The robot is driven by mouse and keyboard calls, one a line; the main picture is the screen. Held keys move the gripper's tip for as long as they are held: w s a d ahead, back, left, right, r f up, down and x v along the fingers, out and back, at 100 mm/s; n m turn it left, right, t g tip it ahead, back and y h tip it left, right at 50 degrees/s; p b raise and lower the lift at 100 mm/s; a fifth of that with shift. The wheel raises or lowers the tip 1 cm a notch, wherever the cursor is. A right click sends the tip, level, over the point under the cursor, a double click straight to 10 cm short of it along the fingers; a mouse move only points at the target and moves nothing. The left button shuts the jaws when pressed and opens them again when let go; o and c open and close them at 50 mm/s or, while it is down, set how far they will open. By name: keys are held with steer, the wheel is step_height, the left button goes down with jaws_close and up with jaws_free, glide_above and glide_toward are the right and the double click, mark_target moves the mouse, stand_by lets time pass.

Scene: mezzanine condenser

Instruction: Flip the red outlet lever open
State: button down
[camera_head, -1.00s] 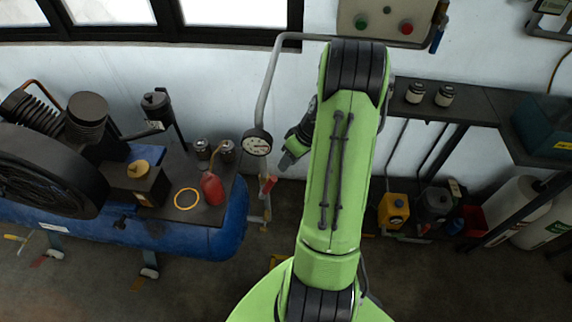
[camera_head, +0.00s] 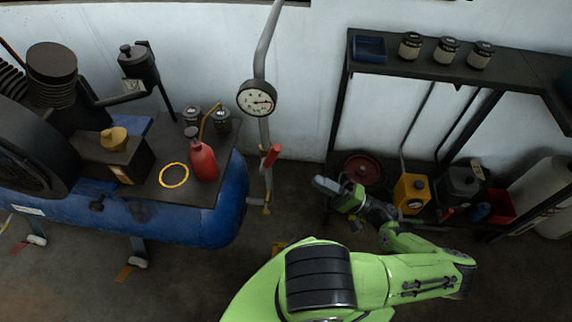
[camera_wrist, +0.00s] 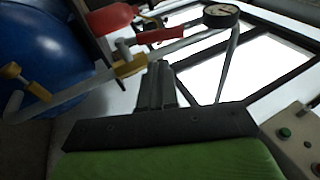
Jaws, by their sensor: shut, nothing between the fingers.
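The red outlet lever (camera_head: 271,155) sits on the grey vertical pipe (camera_head: 265,130) below the round gauge (camera_head: 257,98). It sticks up and slightly right of the pipe. In the wrist view the red lever (camera_wrist: 160,35) lies beyond my fingertips, near the gauge (camera_wrist: 220,15). My gripper (camera_head: 322,184) is to the right of the lever and a little lower in the head view, clear of it. In the wrist view my gripper (camera_wrist: 158,68) is shut and empty, with a gap between it and the lever.
A blue tank (camera_head: 222,215) carries a red bottle (camera_head: 203,160) and a yellow ring (camera_head: 174,175), left of the pipe. A yellow fitting (camera_wrist: 130,66) is near my fingertips in the wrist view. A dark shelf (camera_head: 415,70) with several jars stands right; a yellow container (camera_head: 411,192) is below.

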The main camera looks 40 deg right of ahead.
mark_target(276, 157)
steer(key=x, duration=1.1)
steer(key=shift+w+b, duration=0.15)
steer(key=shift+b, duration=0.2)
steer(key=r+g+p, duration=0.1)
steer(key=p, duration=0.3)
steer(key=w+a+r+n+g+h+p, duration=0.1)
steer(key=g+p, duration=0.1)
steer(key=p, duration=0.2)
steer(key=shift+w+a+r, duration=0.2)
steer(key=shift+r, duration=0.05)
steer(key=shift+w+r+g+p, duration=0.1)
steer(key=shift+w+g+p, duration=0.1)
steer(key=shift+g+p, duration=0.25)
steer(key=shift+w+a+h+p, duration=0.25)
steer(key=shift+w+h+p, duration=0.05)
steer(key=shift+h+p, duration=0.2)
steer(key=shift+f+g, duration=0.25)
